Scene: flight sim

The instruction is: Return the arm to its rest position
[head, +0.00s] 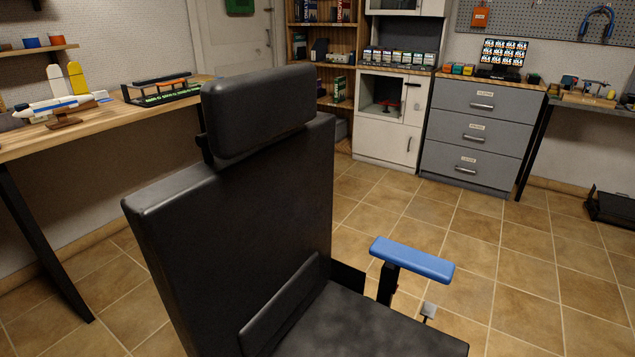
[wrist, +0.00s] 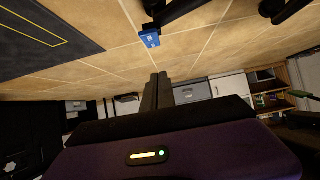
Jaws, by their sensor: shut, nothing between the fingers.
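My gripper (wrist: 158,92) shows in the wrist view, with its two dark fingers together and nothing between them. Its purple body (wrist: 170,155), with a small lit indicator, fills the bottom of that view. The fingers are in free air, with tiled floor and furniture behind them. My arm and gripper are not in the head view, so the arm's overall pose is hidden.
A black chair (head: 240,210) with a blue armrest (head: 412,259) stands close in front in the head view. A wooden desk (head: 30,140) is at left. Grey drawers (head: 478,130) and a white cabinet (head: 385,140) stand behind.

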